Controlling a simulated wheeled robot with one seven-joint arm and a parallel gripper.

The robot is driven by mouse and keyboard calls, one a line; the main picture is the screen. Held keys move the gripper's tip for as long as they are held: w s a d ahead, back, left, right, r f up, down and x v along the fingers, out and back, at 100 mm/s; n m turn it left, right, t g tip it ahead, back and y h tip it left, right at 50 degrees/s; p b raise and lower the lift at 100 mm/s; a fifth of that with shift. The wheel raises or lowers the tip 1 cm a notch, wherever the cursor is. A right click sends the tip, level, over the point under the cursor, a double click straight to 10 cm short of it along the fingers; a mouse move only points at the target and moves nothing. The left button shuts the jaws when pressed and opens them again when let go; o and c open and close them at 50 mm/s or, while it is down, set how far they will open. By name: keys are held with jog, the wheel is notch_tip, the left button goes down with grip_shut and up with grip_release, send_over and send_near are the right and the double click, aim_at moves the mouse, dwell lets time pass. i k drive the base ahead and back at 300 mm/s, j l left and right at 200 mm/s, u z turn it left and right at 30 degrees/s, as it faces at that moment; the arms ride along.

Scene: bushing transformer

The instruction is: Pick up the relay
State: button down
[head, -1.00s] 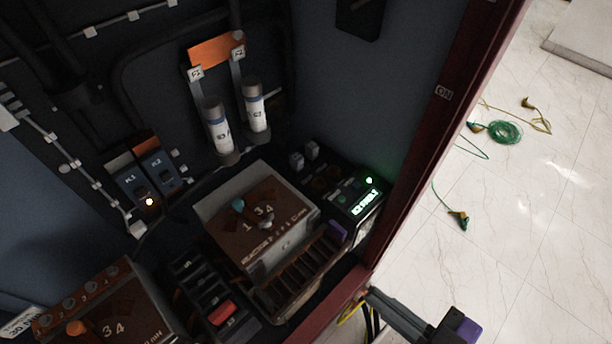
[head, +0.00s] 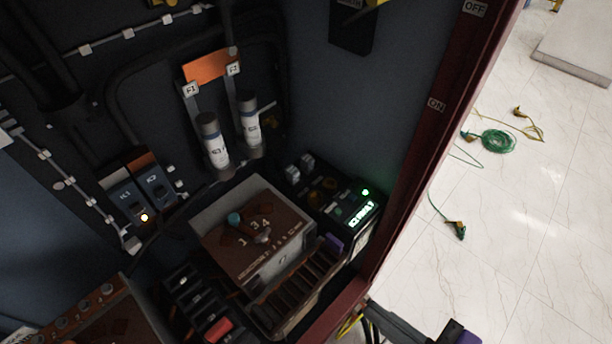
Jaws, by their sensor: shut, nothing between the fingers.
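Two blue box-shaped modules with labels that look like RL1 and RL2, likely the relays, sit side by side at the left of the cabinet. The left relay (head: 127,197) has a small lit orange lamp at its lower end. The right relay (head: 155,184) stands directly beside it, with a brown-orange top edge. Both appear seated in their places. I cannot tell which of the two the task means.
A transformer block (head: 252,232) with a knob stands in the middle. Two white cylindrical fuses (head: 213,144) rise behind it. A lit green display module (head: 361,214) is to its right. The cabinet's dark red frame (head: 420,150) bounds the right side. Cables (head: 494,141) lie on the floor outside.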

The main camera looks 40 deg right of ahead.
aim_at(307, 162)
jog(key=l+u, duration=0.2)
jog(key=l, duration=0.3)
jog(key=l+u, duration=0.2)
jog(key=l, duration=0.25)
jog(key=k+l+u, duration=0.2)
jog(key=l, duration=0.25)
jog(key=i+l, duration=0.05)
